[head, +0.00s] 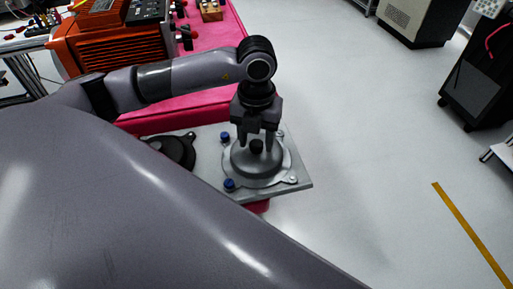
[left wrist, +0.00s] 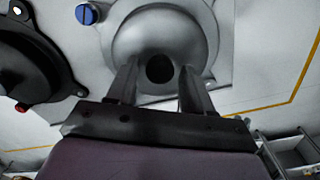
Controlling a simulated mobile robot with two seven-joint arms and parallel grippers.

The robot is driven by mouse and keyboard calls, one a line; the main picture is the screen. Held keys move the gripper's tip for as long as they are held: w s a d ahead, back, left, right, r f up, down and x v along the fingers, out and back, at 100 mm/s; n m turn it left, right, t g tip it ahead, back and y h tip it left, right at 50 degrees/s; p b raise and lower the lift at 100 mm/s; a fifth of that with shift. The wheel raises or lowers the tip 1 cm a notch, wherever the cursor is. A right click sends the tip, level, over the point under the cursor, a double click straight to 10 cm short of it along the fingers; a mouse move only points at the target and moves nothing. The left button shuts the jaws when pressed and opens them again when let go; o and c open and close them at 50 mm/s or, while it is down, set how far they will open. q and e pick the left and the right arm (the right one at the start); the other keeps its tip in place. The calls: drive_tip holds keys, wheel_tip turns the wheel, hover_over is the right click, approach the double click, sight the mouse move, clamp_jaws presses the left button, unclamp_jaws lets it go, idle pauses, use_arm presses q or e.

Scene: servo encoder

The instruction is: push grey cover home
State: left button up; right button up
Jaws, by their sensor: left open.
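The grey cover (head: 243,163) is a round metal dome with a dark knob (head: 256,146) at its centre. It sits on a grey metal plate (head: 225,193) at the edge of the pink table. My left gripper (head: 261,145) points down at the cover, with its fingers around the level of the knob. In the left wrist view the open fingers (left wrist: 157,88) stand on either side of the dark knob (left wrist: 159,69), with a gap on both sides. The grey cover (left wrist: 150,25) fills the upper middle there. Whether it sits flush cannot be told. My right gripper is not in view.
A black round flanged part (head: 178,150) lies on the plate to the left. An orange machine (head: 110,40) stands at the back left on the pink table (head: 215,50).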

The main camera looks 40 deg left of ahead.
sight(257, 143)
use_arm(q)
clamp_jaws()
drive_tip(key=shift+r+p, duration=2.55)
drive_tip(key=shift+r, duration=1.1)
drive_tip(key=shift+f, duration=0.1)
